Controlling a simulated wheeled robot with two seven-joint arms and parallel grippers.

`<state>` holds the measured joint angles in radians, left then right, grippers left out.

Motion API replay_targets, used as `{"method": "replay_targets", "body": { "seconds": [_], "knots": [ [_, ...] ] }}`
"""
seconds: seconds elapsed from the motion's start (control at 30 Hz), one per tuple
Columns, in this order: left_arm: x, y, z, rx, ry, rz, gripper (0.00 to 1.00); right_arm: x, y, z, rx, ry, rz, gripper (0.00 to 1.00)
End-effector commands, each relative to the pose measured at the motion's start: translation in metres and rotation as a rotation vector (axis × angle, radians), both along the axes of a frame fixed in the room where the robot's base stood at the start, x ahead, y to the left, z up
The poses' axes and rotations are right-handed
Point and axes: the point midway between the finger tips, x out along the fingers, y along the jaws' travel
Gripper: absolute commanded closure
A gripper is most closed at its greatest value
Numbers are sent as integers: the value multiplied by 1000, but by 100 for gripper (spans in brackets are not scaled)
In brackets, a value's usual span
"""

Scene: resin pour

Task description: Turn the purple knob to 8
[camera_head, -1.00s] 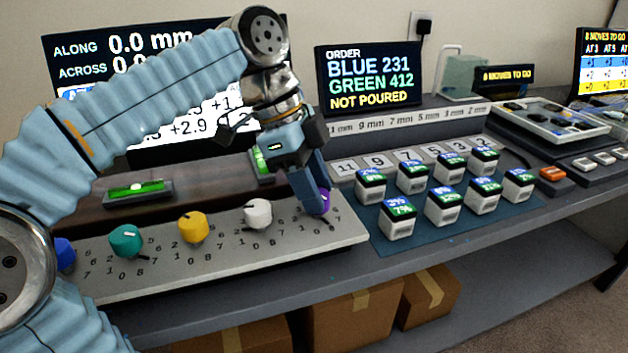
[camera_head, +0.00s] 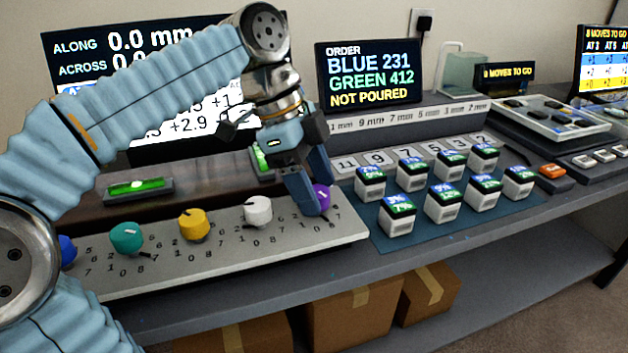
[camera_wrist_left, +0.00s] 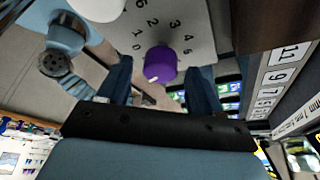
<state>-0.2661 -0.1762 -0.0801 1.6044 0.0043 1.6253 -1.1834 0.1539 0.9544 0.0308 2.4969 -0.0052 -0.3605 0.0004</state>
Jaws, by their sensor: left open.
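The purple knob (camera_head: 322,197) is at the right end of the grey knob panel (camera_head: 340,229). My left gripper (camera_head: 316,208) is at the knob, its fingers pointing down and partly covering the knob in the head view. In the left wrist view the purple knob (camera_wrist_left: 161,64) sits between the two open fingers, with a gap on each side. A white pointer mark shows on its lower left edge there. Printed numbers ring the knob, but I cannot tell which one the pointer meets. My right gripper is in neither view.
White (camera_head: 258,211), yellow (camera_head: 193,225), teal (camera_head: 126,238) and blue (camera_head: 66,250) knobs line the panel to the left. Several labelled cubes (camera_head: 443,205) stand on a blue mat to the right. An order screen (camera_head: 368,75) stands behind.

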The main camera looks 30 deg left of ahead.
Motion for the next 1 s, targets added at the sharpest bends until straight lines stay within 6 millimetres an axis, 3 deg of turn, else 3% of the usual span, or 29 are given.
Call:
{"method": "replay_targets", "body": {
  "seconds": [0.23, 0.5, 0.7, 1.0],
  "knots": [
    [-1, 5, 15, -1, -2, 1, 35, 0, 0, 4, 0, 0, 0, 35],
    [-5, 29, 72, -1, -4, 2, 35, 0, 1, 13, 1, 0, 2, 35],
    [-8, 41, 100, -1, -2, 2, 35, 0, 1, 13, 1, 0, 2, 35],
    [-10, 45, 111, 0, 1, 0, 35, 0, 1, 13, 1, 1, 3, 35]
  ]
}}
